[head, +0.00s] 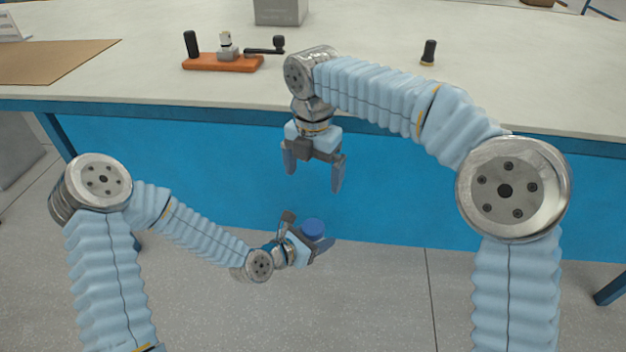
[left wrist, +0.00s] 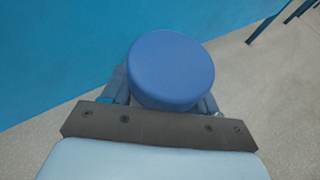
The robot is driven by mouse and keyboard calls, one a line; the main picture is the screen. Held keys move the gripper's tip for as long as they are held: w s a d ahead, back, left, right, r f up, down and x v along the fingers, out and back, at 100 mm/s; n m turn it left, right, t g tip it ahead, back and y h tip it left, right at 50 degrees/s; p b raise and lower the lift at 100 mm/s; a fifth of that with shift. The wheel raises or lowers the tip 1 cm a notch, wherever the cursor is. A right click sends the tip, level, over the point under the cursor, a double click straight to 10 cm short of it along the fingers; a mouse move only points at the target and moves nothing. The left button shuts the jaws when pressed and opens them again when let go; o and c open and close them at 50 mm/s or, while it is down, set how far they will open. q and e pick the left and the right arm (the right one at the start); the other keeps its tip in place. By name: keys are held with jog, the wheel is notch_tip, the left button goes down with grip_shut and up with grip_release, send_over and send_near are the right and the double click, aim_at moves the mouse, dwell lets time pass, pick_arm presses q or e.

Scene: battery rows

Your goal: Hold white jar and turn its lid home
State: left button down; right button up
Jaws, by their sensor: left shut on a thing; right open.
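A round blue lid (head: 313,228) shows from above at my left gripper (head: 307,235), in front of the table. In the left wrist view the lid (left wrist: 171,68) is a plain blue disc between the fingers. The jar's body is hidden under the lid, so I cannot see its white colour or how the lid sits on it. My left gripper is shut on the jar. My right gripper (head: 314,178) is open and empty, fingers pointing down, above the lid in the picture and apart from it.
A pale table (head: 370,100) with a blue front panel (head: 400,190) stands behind both grippers. On it are an orange base with a crank (head: 220,63), a small black-handled object (head: 429,53), a grey block (head: 280,10) and a brown board (head: 50,60). The floor below is clear.

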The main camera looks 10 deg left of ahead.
dwell(0.4)
jog(key=d+f+m+y, duration=0.15)
jog(key=f+m, duration=0.25)
jog(key=f, duration=0.4)
jog(key=s+d+f+m+g, duration=0.1)
jog(key=d+f+m, duration=0.25)
jog(key=f, duration=0.35)
jog(key=d+f+m, duration=0.2)
jog(key=f+m, duration=0.2)
jog(key=f, duration=0.4)
jog(key=s+d+f+m+y, duration=0.1)
jog(key=s+d+f+m, duration=0.3)
jog(key=s+f+m, duration=0.4)
jog(key=s+d+f+m+t+y, duration=0.1)
jog(key=s+d+f+m, duration=0.4)
jog(key=s+f+m, duration=0.4)
jog(key=s+m, duration=0.1)
jog(key=m, duration=0.3)
jog(key=shift+s+t+y, duration=0.3)
jog(key=shift+y, duration=0.05)
